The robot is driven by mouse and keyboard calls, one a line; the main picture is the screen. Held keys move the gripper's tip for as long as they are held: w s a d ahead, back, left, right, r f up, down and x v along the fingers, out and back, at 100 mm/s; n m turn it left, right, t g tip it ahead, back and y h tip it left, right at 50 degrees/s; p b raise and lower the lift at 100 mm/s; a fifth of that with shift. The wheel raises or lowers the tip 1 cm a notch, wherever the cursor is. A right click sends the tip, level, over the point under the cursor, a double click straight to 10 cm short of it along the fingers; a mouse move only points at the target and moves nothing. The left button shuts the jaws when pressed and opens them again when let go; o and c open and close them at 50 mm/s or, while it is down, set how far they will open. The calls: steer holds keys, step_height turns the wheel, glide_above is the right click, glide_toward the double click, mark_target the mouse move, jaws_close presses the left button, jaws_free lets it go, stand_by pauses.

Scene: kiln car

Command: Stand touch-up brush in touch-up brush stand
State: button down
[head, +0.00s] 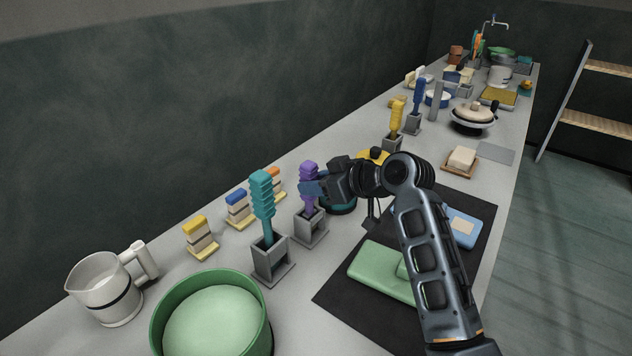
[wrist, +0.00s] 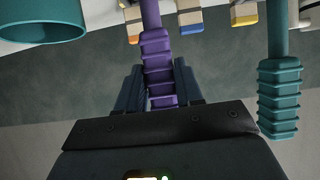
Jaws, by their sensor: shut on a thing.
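The touch-up brush appears to be the purple-handled one (head: 308,170), upright in the head view. My gripper (head: 314,187) is shut on its ribbed handle from the right. In the wrist view the purple handle (wrist: 157,62) lies between my two fingers (wrist: 160,88). A grey stand (head: 311,232) is directly below the brush, and the brush's lower end reaches its opening. I cannot tell how deep it sits; the lower end is partly hidden by the stand's wall.
A teal brush (head: 263,200) stands in a grey stand (head: 272,268) close to the left. Several small stacked blocks (head: 201,238) line the wall side. A green tub (head: 262,325) and a white jug (head: 105,290) are nearer. A dark mat (head: 340,297) with green and blue pieces lies right.

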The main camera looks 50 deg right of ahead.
steer(key=shift+f+b, duration=0.45)
steer(key=shift+f, duration=0.15)
stand_by(0.9)
steer(key=c, duration=0.6)
jaws_free()
steer(key=shift+c, duration=0.2)
steer(key=p+v, duration=0.4)
steer(key=v, duration=0.4)
stand_by(1.4)
stand_by(0.3)
steer(key=b+v, duration=0.1)
steer(key=v, duration=0.6)
steer(key=shift+s, duration=0.4)
steer(key=shift+r, duration=0.15)
